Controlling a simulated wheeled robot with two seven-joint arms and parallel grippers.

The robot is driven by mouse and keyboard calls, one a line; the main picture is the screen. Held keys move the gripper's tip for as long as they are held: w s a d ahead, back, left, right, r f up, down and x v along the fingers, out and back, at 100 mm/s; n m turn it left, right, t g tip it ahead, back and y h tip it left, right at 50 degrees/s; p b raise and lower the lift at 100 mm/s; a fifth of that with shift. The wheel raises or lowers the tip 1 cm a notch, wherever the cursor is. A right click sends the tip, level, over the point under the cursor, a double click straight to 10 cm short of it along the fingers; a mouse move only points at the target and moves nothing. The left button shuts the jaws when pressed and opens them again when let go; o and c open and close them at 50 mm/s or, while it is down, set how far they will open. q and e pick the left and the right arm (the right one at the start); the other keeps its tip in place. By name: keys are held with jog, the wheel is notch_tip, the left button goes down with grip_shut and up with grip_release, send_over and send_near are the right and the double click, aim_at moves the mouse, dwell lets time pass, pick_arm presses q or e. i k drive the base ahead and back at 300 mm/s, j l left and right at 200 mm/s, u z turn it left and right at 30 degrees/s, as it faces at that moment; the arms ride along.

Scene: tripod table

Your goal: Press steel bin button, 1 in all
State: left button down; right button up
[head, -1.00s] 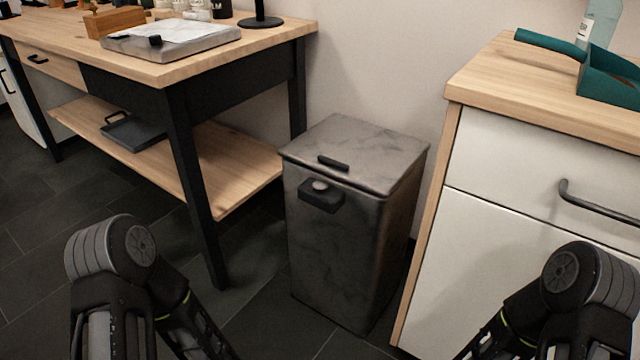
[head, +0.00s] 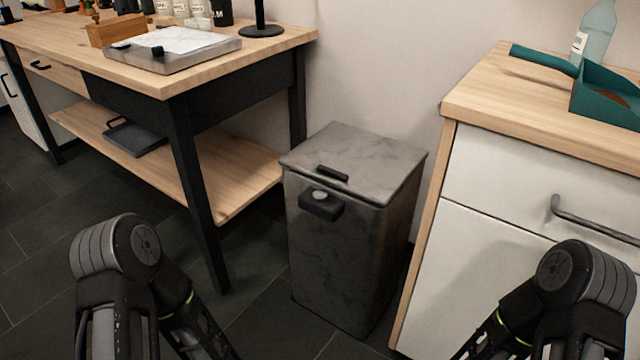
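The steel bin (head: 345,255) stands on the floor in the middle of the head view, between the workbench and the white cabinet. Its grey lid is shut, with a small dark handle (head: 332,173) near the front edge. The button (head: 320,196) is a small light round piece on a black block on the upper front face of the bin. My two arms show at the lower left and lower right, both apart from the bin. Both grippers are out of the picture, below the lower edge.
A workbench (head: 270,47) with a low wooden shelf (head: 235,178) stands left of the bin; its black front leg is close to the bin. A white cabinet (head: 490,250) with a wooden top stands close on the right. Dark tiled floor (head: 265,320) is clear in front of the bin.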

aim_at(319, 195)
jog(key=z, duration=1.65)
jog(key=k+j, duration=0.5)
jog(key=k, duration=0.1)
